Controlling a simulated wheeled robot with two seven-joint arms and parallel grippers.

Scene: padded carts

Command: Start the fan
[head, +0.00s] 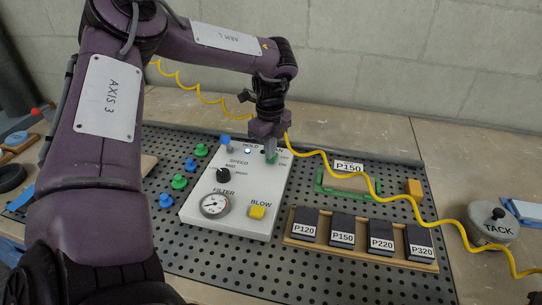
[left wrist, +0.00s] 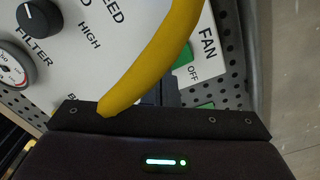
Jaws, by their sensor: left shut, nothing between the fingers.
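The white control panel (head: 236,190) lies on the perforated bench top and carries the fan switch, a green part (head: 272,160) at its upper right beside the ON label. My left gripper (head: 269,154) is shut and empty, pointing down with its tips right over the switch and hiding part of it. I cannot tell whether they touch. In the left wrist view green switch parts (left wrist: 184,57) show by the FAN and OFF lettering, partly covered by a yellow coiled hose (left wrist: 155,60) and the gripper. The switch position cannot be told. My right gripper is not in view.
The panel also bears a black speed knob (head: 223,174), a filter gauge (head: 214,205) and a yellow BLOW button (head: 257,212). Sanding blocks in a wooden tray (head: 361,254) stand to the right. The yellow hose (head: 330,166) droops across the bench. A TACK tin (head: 492,229) stands far right.

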